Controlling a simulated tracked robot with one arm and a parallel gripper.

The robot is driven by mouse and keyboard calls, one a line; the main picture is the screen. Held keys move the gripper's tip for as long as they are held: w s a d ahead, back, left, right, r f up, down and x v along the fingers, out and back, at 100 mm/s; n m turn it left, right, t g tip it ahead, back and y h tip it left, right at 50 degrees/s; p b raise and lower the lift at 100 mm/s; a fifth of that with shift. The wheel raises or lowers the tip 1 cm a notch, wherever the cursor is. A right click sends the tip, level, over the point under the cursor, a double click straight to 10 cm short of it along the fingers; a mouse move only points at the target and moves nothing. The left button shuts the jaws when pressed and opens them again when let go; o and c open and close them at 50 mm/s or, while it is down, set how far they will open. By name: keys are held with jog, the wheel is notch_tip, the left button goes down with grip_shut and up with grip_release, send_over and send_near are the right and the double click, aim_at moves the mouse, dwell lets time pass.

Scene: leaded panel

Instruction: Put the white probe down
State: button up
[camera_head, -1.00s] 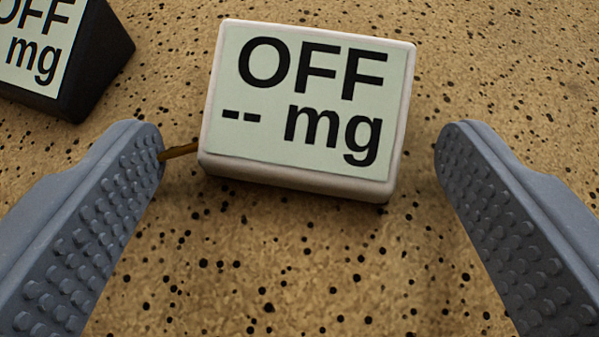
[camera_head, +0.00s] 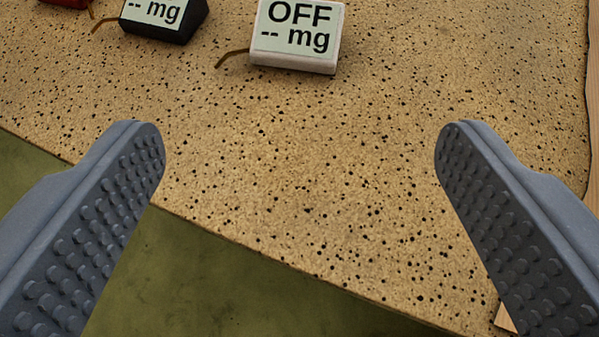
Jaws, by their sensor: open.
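The white probe (camera_head: 297,38) rests on the speckled tan board (camera_head: 300,150) at the top of the view. Its screen reads "OFF -- mg", and a thin brown prong sticks out from its left side. My gripper (camera_head: 300,140) is open and empty, with its two grey studded fingers wide apart. The probe lies beyond the fingertips, apart from both fingers.
A black probe (camera_head: 165,20) with a similar screen and prong stands left of the white one. Part of a red object (camera_head: 65,3) shows at the top left edge. The board's near edge runs diagonally above a green surface (camera_head: 230,280). Wood (camera_head: 592,100) borders the right.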

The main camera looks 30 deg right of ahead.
jog(key=shift+s+a+r, duration=0.2)
jog(key=shift+s, duration=0.15)
jog(key=w+a+r+n+t+y, duration=0.1)
jog(key=a+r+y, duration=0.1)
jog(key=a+r, duration=0.35)
jog(key=a+r+n+t+y, duration=0.1)
jog(key=a+r, duration=0.2)
jog(key=r, duration=0.5)
jog(key=w+a+r+n+t+y, duration=0.1)
jog(key=a+r+y, duration=0.1)
jog(key=a+r, duration=0.35)
jog(key=s+r+n, duration=0.1)
jog(key=s+r, duration=0.2)
jog(key=r, duration=0.4)
jog(key=s+a+r+n+t+y, duration=0.1)
jog(key=s+r, duration=0.2)
jog(key=r, duration=0.4)
jog(key=shift+o, duration=0.2)
jog(key=s+r, duration=0.7)
jog(key=r, duration=0.2)
jog(key=shift+s+d+r+n+t, duration=0.3)
jog(key=shift+d+r+n+t, duration=0.05)
jog(key=shift+r+n+t, duration=0.05)
